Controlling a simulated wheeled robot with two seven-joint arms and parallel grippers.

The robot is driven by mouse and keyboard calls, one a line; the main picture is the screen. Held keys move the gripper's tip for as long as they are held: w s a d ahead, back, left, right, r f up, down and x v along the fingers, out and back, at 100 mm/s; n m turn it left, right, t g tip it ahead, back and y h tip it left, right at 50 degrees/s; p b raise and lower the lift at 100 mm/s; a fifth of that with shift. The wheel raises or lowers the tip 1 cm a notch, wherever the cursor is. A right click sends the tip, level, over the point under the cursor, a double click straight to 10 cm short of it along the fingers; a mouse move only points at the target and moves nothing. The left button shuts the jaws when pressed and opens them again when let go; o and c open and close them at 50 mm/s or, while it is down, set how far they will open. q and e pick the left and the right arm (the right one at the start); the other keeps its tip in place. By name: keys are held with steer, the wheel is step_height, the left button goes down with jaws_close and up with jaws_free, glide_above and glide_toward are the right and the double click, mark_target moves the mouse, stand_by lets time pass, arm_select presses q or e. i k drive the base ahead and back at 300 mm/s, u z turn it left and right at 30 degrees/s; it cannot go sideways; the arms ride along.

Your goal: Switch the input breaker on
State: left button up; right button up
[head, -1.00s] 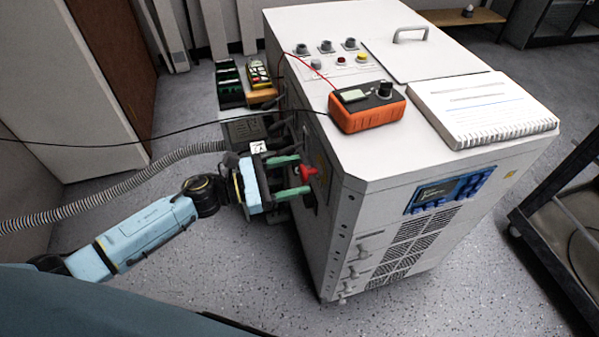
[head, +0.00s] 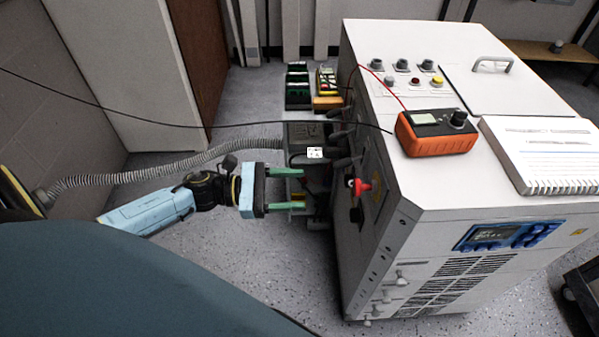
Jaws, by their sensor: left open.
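The cabinet (head: 410,240) is white, and a red handle (head: 361,187) stands out from its left side. I take the handle to be the input breaker's switch; its on or off position is too small to tell. My left gripper (head: 303,189) is open and empty, with its green fingers pointing right at the handle. A clear gap separates the fingertips from the handle. A dark part sits just below the handle. My right gripper is out of view.
An orange meter (head: 436,133) with leads and a spiral notebook (head: 540,150) lie on the cabinet top. A grey corrugated hose (head: 170,172) and a black cable run behind my left arm. Green terminal blocks (head: 298,92) sit behind.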

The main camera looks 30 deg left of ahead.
mark_target(343, 163)
steer(key=k, duration=1)
